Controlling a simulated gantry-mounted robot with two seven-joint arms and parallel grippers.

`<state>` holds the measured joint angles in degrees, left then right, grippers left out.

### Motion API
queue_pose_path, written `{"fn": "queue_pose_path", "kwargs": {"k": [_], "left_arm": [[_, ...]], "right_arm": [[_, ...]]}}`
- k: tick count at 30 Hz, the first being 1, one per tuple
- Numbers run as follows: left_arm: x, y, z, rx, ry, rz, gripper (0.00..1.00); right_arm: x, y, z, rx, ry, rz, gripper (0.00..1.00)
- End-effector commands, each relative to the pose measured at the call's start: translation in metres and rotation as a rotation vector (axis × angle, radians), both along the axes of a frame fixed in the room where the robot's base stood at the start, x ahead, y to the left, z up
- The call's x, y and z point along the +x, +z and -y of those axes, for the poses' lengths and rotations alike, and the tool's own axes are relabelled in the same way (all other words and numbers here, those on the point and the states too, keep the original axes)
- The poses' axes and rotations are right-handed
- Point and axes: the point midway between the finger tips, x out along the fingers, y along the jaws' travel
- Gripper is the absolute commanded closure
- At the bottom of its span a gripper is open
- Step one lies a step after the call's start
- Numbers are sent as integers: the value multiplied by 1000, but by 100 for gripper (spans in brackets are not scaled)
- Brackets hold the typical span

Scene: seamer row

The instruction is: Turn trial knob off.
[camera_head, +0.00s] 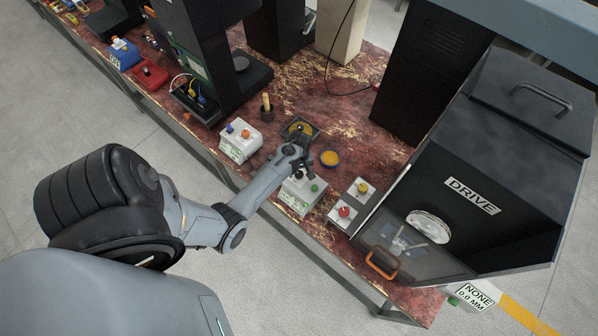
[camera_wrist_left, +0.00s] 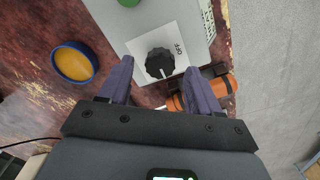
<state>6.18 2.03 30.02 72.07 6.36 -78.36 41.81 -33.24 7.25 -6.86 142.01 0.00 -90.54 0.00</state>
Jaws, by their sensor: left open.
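In the left wrist view a black ribbed knob (camera_wrist_left: 160,62) sits on a white square plate marked OFF, on top of a grey box (camera_wrist_left: 185,14). A small light mark shows at the knob's lower edge, away from the OFF lettering. My left gripper (camera_wrist_left: 159,67) is open, with one purple finger on each side of the knob; I cannot tell whether they touch it. In the head view my left gripper (camera_head: 297,160) is over the labelled box (camera_head: 297,196) with a green button (camera_head: 315,187); the arm largely hides the knob. My right gripper is not in view.
A yellow-filled blue dish (camera_head: 330,158) stands close by. A box with red and yellow buttons (camera_head: 346,204) is to the right, before the black DRIVE machine (camera_head: 490,150). Another box (camera_head: 240,141) is to the left. An orange cylinder (camera_wrist_left: 222,88) lies beyond one finger.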

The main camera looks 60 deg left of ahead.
Motion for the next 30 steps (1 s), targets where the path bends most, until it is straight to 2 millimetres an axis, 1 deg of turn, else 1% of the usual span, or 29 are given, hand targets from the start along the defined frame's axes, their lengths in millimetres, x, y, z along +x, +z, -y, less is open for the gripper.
{"fn": "queue_pose_path", "kwargs": {"k": [1,3,6,15,16,26,27,30], "left_arm": [[0,-6,0,-1,0,-1,37],[0,-11,0,-1,-1,-1,37],[0,-15,0,0,-1,0,37],[0,-16,0,0,-1,0,37],[0,-16,0,0,-1,0,38],[0,-16,0,0,-1,0,89],[0,-16,0,0,-1,0,92],[0,-16,0,0,1,0,92]], "right_arm": [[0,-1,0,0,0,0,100],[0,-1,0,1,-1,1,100],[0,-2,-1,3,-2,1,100],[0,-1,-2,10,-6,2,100],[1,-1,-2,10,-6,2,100],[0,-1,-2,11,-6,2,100],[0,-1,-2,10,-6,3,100],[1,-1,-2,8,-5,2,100]]}}
